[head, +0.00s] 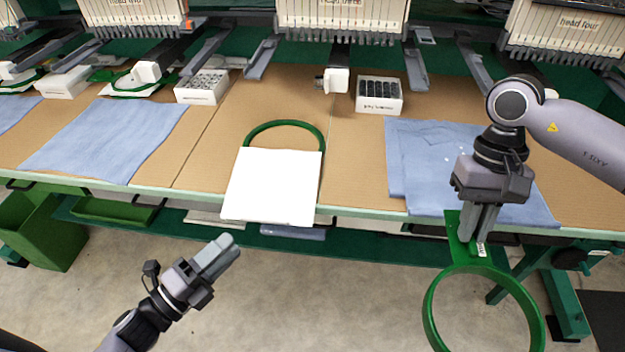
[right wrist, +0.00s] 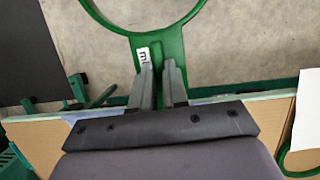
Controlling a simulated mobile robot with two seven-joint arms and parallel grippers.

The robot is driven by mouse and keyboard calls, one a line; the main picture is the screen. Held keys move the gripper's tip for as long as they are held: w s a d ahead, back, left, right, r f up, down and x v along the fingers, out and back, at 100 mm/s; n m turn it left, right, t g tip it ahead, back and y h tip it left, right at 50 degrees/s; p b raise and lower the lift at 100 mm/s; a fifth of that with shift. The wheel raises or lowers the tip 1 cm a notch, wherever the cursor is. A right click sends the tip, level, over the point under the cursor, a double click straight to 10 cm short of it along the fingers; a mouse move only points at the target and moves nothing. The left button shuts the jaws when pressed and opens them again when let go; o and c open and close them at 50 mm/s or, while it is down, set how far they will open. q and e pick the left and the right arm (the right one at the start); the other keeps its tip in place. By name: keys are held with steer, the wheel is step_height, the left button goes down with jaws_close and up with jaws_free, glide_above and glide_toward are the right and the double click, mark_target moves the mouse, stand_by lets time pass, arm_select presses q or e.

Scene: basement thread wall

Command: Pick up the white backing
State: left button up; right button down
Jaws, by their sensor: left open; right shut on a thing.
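The white backing (head: 273,187) is a flat white sheet lying on the table's front edge, over the near part of a green hoop (head: 287,125). An edge of it also shows at the right of the right wrist view (right wrist: 308,125). My left gripper (head: 226,254) is open and empty, in front of the table, below and left of the backing. My right gripper (head: 477,238) is shut on the tab of another green hoop (head: 430,310), which hangs in front of the table. That hoop also shows in the right wrist view (right wrist: 172,42), with a white label.
Blue cloths lie on the table at left (head: 112,138) and right (head: 420,160). White boxes (head: 201,88) (head: 379,96) stand at the back, below the machine heads. A green bin (head: 40,230) stands at lower left. Bare brown table (head: 225,125) shows around the backing.

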mark_target(255, 221)
arm_select(q)
steer(key=x, duration=0.4)
steer(key=shift+r, duration=0.1)
steer(key=shift+w+a+f+p+x, duration=0.15)
steer(key=shift+p+x, duration=0.15)
steer(key=shift+x, duration=1.05)
steer(key=shift+w+a+f+p+x, duration=0.15)
steer(key=shift+p+x, duration=0.15)
steer(key=shift+x, duration=1.05)
steer(key=shift+s+d, duration=0.1)
jaws_close()
